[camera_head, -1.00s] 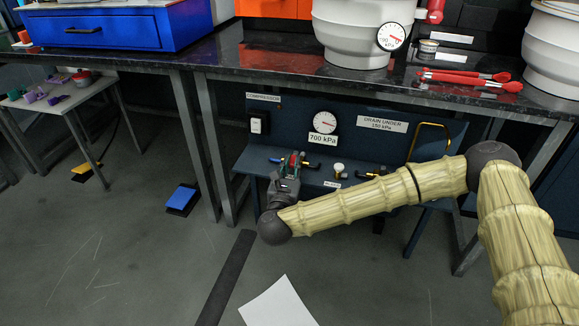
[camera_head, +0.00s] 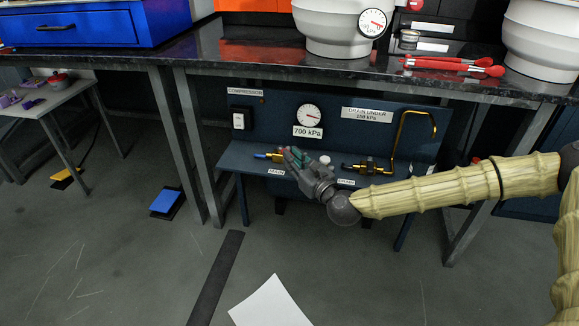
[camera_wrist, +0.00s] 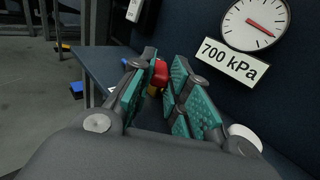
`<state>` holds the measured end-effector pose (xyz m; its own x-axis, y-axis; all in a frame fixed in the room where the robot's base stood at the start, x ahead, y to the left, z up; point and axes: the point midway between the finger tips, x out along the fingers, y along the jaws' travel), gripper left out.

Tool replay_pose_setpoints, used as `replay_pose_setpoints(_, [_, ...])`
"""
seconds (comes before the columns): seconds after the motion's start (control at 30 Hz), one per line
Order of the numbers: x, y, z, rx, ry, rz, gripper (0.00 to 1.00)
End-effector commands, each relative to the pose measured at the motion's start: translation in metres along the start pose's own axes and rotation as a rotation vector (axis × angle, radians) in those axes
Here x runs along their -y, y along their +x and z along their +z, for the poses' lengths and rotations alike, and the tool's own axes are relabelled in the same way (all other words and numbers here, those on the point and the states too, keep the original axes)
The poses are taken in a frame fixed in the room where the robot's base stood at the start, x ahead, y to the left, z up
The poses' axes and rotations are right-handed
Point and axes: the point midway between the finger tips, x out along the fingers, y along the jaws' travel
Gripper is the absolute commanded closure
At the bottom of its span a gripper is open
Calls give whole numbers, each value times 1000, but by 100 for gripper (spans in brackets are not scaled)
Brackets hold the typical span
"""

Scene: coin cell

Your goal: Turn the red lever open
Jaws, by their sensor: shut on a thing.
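The red lever (camera_wrist: 160,73) shows between the teal-padded fingers of my gripper (camera_wrist: 163,90) in the wrist view, with a yellow brass part just below it. My gripper is shut on the lever, and the fingers hide part of it.
The gauge (camera_head: 309,116) above a 700 kPa label (camera_head: 308,132) is on the panel behind. A white knob (camera_head: 325,160) and a brass valve (camera_head: 369,167) with a bent pipe (camera_head: 431,118) stand to the right. The black worktop (camera_head: 250,65) overhangs the shelf (camera_head: 232,158).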

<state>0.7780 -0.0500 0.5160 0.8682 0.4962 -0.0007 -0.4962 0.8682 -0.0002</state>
Motion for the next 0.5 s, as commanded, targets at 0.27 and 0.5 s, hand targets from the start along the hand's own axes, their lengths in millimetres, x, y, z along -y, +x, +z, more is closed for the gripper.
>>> replay_pose_setpoints(0.27, [11, 1, -6, 2, -1, 127, 100])
replay_pose_setpoints(0.5, [18, 2, -5, 2, -1, 209, 100])
